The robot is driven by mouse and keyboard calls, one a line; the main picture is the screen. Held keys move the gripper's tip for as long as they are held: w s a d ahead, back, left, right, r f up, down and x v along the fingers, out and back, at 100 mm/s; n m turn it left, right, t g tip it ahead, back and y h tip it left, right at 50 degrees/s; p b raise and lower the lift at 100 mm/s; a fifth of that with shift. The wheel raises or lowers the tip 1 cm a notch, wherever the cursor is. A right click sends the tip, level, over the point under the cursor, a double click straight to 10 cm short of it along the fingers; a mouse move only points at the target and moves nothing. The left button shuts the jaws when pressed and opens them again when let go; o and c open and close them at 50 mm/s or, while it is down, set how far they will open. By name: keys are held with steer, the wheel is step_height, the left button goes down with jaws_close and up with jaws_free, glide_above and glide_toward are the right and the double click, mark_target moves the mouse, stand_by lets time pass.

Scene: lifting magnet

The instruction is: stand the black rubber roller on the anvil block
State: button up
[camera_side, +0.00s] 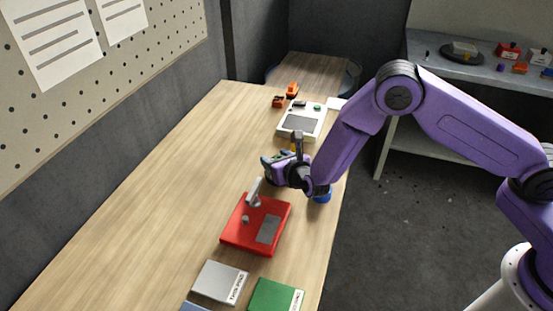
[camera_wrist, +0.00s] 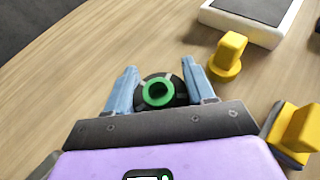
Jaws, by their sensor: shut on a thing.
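In the wrist view, a round black piece with a green ring in its end, which looks like the black rubber roller (camera_wrist: 158,92), sits between the two blue-grey fingers of my gripper (camera_wrist: 159,70). The fingers are shut on its sides, and its end faces the camera. In the side view my gripper (camera_side: 270,160) is over the table, beyond the red device; the roller is hard to make out there. I cannot tell for sure which piece is the anvil block. A grey block (camera_side: 218,281) and a green block (camera_side: 272,293), with labels too small to read, lie at the near end.
A red device (camera_side: 238,232) with a lever lies nearer than my gripper. Beyond stand a white device (camera_side: 300,122) and orange pieces (camera_side: 279,101). Yellow pieces (camera_wrist: 228,58) stand close to the gripper. A blue piece (camera_side: 322,196) is by the right edge. The table's left side is clear.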

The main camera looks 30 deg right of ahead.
steer(key=shift+f, duration=0.1)
steer(key=o, duration=1.2)
steer(key=shift+c, duration=0.2)
steer(key=v, duration=1.2)
